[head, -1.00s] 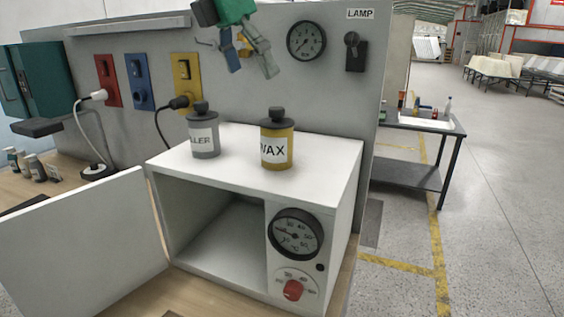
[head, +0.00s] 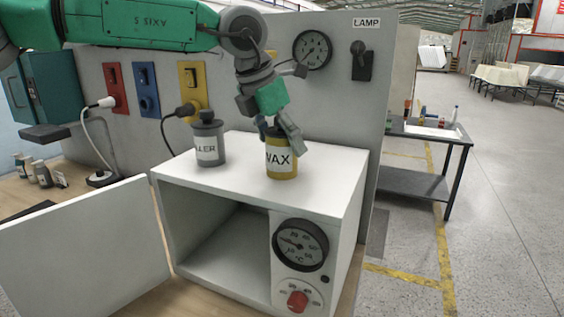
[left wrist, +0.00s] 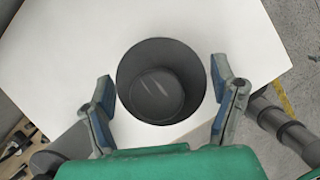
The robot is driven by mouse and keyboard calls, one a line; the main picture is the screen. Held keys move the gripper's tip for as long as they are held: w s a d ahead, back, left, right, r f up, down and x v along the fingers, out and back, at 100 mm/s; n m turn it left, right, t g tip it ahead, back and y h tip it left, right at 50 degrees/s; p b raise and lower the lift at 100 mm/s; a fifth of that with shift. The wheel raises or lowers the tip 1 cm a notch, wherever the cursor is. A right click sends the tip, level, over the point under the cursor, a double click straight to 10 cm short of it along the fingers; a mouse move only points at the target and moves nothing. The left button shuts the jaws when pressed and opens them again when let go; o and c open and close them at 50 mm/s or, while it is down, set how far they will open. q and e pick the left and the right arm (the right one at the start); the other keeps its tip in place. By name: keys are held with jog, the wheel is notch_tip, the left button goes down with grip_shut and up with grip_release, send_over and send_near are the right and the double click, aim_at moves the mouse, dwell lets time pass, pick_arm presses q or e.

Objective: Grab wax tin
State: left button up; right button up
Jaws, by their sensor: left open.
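The wax tin (head: 281,160) is yellow with a white WAX label and stands upright on top of the white oven box (head: 325,172). My left gripper (head: 278,138) is above it, pointing down, with its fingers around the top of the tin. In the left wrist view the tin's dark round lid (left wrist: 160,85) lies between the two open fingers of the left gripper (left wrist: 163,100), with a gap on each side. The finger nearest the head camera hides part of the tin's top. My right gripper is not in view.
A grey filler tin (head: 208,142) stands left of the wax tin on the same box. The box's door (head: 85,250) is open to the left. A grey panel with sockets, a gauge (head: 312,50) and a lamp switch (head: 361,60) rises behind.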

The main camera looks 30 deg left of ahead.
pick_arm(q)
jog(key=shift+w+f, duration=0.25)
jog(key=shift+f, duration=0.15)
jog(key=shift+s+d, duration=0.1)
jog(key=c, duration=1.6)
jog(key=shift+r, duration=0.1)
jog(key=shift+r, duration=0.1)
